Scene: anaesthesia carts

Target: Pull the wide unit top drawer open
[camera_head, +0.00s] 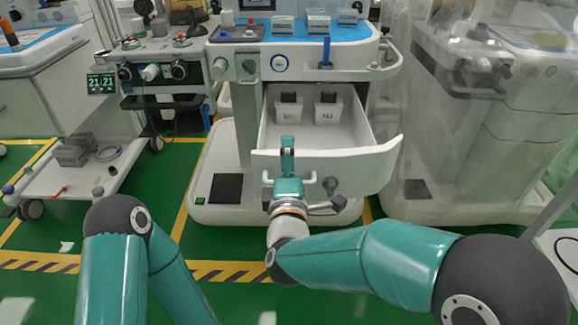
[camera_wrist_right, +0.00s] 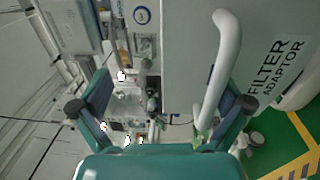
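The wide unit top drawer (camera_head: 345,170) is pulled out from the white cart in the head view. Its inside shows, with two labelled bins (camera_head: 327,108) at the back. My right gripper (camera_head: 288,160) is at the left part of the drawer front, over its handle (camera_head: 318,183). In the right wrist view the fingers of my right gripper (camera_wrist_right: 168,100) are spread wide. The white handle bar (camera_wrist_right: 222,75) runs between them, close to the right-hand finger, and no firm grip shows. My left arm stands at the lower left; its gripper is out of view.
The cart top (camera_head: 310,28) carries boxes and a blue upright item above the drawer. A low trolley (camera_head: 85,170) stands at left, and a plastic-covered machine (camera_head: 480,120) at right. Green floor with a striped line (camera_head: 220,271) lies in front.

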